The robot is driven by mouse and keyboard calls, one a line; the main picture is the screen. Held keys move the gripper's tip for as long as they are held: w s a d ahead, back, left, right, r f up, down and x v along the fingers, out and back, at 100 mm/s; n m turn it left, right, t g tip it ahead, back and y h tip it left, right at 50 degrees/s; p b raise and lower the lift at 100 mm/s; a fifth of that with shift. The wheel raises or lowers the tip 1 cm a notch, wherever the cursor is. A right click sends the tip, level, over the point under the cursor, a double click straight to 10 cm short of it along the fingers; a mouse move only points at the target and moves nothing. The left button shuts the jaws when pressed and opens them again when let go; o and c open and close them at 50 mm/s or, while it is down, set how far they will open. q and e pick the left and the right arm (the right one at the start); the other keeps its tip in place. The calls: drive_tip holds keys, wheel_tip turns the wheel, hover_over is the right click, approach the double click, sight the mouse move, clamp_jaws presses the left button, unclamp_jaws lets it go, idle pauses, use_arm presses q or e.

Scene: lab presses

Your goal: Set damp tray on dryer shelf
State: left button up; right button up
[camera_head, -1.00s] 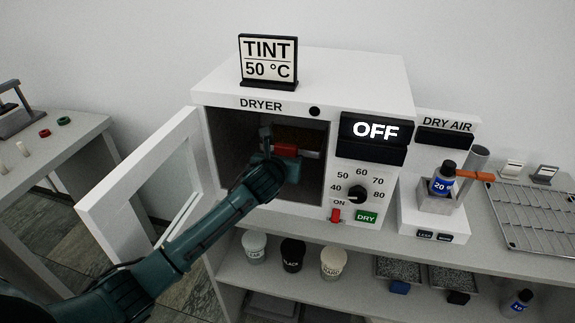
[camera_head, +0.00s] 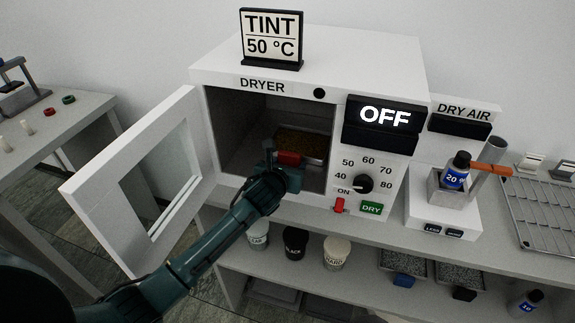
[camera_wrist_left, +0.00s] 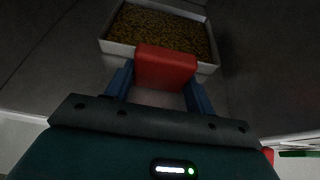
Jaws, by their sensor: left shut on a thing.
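The damp tray (camera_head: 318,157) is a pale metal tray filled with brown grains, inside the open dryer (camera_head: 212,140). Its red handle (camera_head: 290,158) faces the opening. My left gripper (camera_head: 283,162) reaches in through the front and is shut on this handle. In the left wrist view the two blue fingers flank the red handle (camera_wrist_left: 166,67), and the tray rim (camera_wrist_left: 118,48) lies just beyond. The dryer interior is dark, and I cannot tell whether the tray touches its floor or shelf. My right gripper is not in view.
The dryer door (camera_head: 90,208) stands open at the left, beside my arm. The control panel with a dial (camera_head: 363,184) is right of the opening; its display (camera_head: 385,117) reads OFF. A dry air unit (camera_head: 440,215) with a bottle and a wire rack (camera_head: 540,215) stand further right.

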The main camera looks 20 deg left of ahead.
use_arm(q)
drive_tip(key=o, duration=1.2)
drive_tip(key=shift+r, duration=0.15)
drive_tip(key=v, duration=1.1)
drive_tip(key=s+f+n+g, duration=0.1)
drive_tip(key=s+f+n, duration=0.5)
drive_tip(key=n, duration=0.5)
drive_tip(key=s+f+n+g+h, duration=0.1)
drive_tip(key=s+f+n, duration=0.4)
drive_tip(key=s+n, duration=0.3)
drive_tip(key=s+f+n+g+h, duration=0.1)
drive_tip(key=s+f+n, duration=0.5)
drive_tip(key=n, duration=0.8)
drive_tip(key=shift+s+d+f+n+g+p, duration=0.3)
drive_tip(key=shift+s+f+n+p, duration=0.1)
drive_tip(key=shift+s, duration=0.7)
